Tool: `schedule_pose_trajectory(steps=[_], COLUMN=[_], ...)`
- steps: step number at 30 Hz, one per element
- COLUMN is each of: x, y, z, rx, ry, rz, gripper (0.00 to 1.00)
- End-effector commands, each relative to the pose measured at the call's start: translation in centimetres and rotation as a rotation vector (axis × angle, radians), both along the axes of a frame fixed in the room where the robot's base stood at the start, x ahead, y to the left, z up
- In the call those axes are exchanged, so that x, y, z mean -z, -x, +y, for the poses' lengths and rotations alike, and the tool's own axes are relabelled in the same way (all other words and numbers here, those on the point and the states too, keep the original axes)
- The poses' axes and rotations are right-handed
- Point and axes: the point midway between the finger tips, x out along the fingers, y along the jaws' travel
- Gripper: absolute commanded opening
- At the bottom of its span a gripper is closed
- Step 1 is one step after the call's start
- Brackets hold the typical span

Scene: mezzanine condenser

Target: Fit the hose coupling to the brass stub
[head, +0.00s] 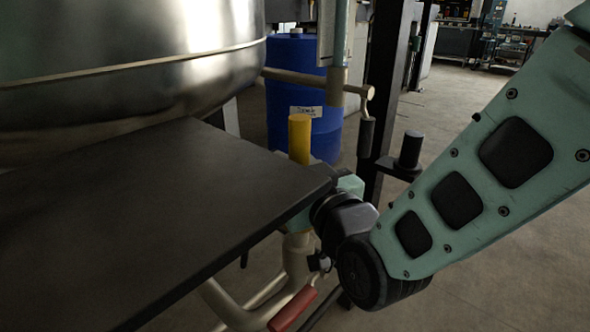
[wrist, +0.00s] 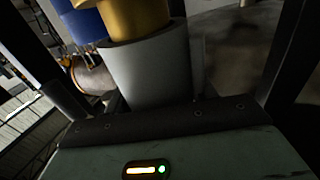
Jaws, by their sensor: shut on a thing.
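The hose coupling (wrist: 150,70) looks like a wide grey cylinder with a yellow-gold upper part, filling the middle of the wrist view. In the head view only its upright yellow top (head: 300,138) shows, above the far edge of the dark tabletop. My gripper (head: 305,214) is shut on the coupling's lower part, at the table's right corner. The tabletop and my wrist hide the fingertips and the coupling's lower end. A beige pipe (head: 297,255) rises just below my gripper. I cannot make out the brass stub, or whether the coupling touches it.
The dark tabletop (head: 150,210) lies close on the left, below a steel vessel (head: 130,70). A blue drum (head: 298,85) stands behind. A pipe with a black handle (head: 366,137) and a black post (head: 410,150) are close right. A red lever (head: 292,308) sits below.

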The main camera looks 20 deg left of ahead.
Motion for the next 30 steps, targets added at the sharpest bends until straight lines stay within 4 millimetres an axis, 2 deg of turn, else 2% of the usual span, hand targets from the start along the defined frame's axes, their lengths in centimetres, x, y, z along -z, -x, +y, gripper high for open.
schedule_pose_trajectory(steps=[14,15,18,30], x=[1.1,1.1,1.0,1.1], y=[0.0,0.0,0.0,0.7], z=[0.0,0.0,0.0,-0.6], rx=[0.0,0.0,0.0,-0.001], ry=[-0.002,-0.002,-0.002,0.001], rz=[-0.002,-0.002,-0.002,0.001], gripper=[0.2,0.59,0.81,0.81])
